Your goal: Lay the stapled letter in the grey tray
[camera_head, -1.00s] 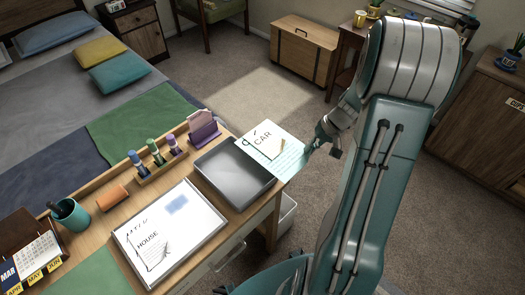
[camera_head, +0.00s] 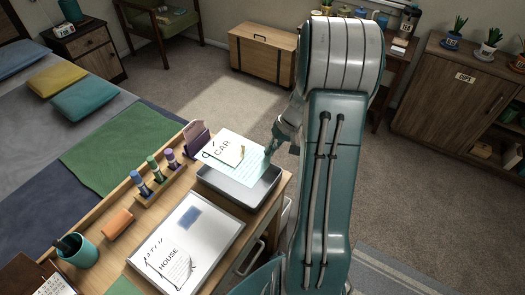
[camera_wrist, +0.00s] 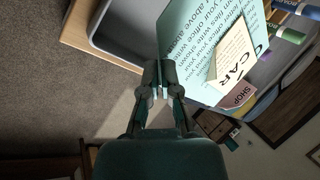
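The letter (camera_head: 250,170) is a pale teal printed sheet with a smaller cream note marked CAR (camera_head: 224,151) on it. My gripper (camera_head: 271,149) is shut on the letter's right edge and holds it roughly flat above the far part of the grey tray (camera_head: 236,191). In the wrist view the fingers (camera_wrist: 160,92) close at a corner of the letter (camera_wrist: 195,60), with the tray (camera_wrist: 112,32) behind it. The letter hides much of the tray's inside. The gap between letter and tray is hard to judge.
A white-framed board (camera_head: 205,235) with a HOUSE note lies in front of the tray. A purple holder (camera_head: 195,138) and a rack of bottles (camera_head: 160,178) stand to the left. Open floor lies right of the desk.

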